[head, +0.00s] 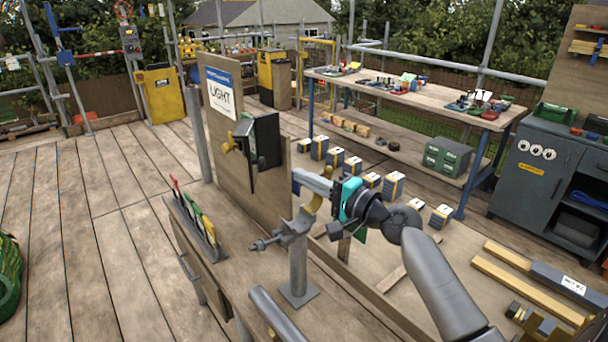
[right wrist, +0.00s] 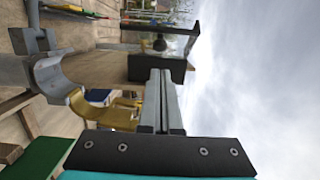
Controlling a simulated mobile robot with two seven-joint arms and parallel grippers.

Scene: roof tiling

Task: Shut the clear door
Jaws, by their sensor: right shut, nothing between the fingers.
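A dark box (head: 266,138) is mounted on an upright wooden board (head: 225,105) under a "LIGHT" sign. Its dark-framed door (head: 248,155) stands swung out from the box, seen nearly edge-on; its clear pane is hard to make out. In the right wrist view the door frame (right wrist: 180,30) reaches out beyond the dark box (right wrist: 150,66). My right gripper (head: 297,180) is shut and empty, its fingers pointing left towards the box, apart from the door. The fingers also show in the right wrist view (right wrist: 161,75). My left gripper is out of view.
A grey post with a clamp (head: 297,255) and gold bracket (head: 313,203) stands just below my right gripper. Coloured-handled tools (head: 195,220) sit in a rack at the bench's left. A workbench (head: 420,95) stands behind. The deck at left is mostly clear.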

